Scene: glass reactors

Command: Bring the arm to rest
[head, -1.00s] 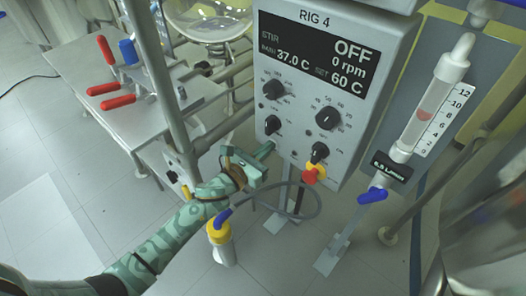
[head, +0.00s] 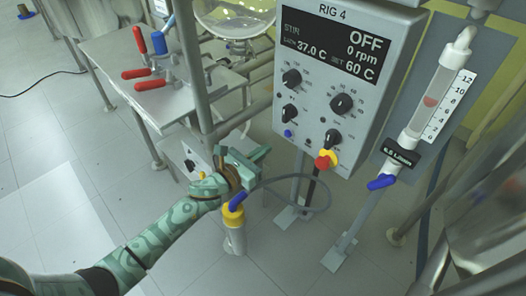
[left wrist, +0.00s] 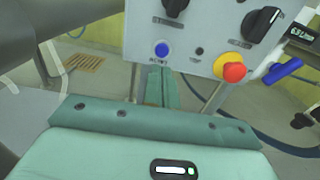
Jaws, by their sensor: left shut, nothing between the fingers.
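My left arm (head: 165,236) reaches in from the lower left in the head view. Its green gripper (head: 264,153) is shut and empty, just left of and below the lower left corner of the RIG 4 control box (head: 318,150). A gap shows between the fingertips and the box. In the left wrist view the shut fingers (left wrist: 160,88) point toward the box's lower edge, below a blue button (left wrist: 162,49). The display (head: 334,48) reads OFF, 0 rpm, 37.0 C and SET 60 C. My right gripper is not in view.
A cable loops beside a yellow-topped cylinder (head: 233,232) below my gripper. A metal frame post (head: 190,70) and a bench with red-handled clamps (head: 150,85) stand left. Floor at the lower left is open.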

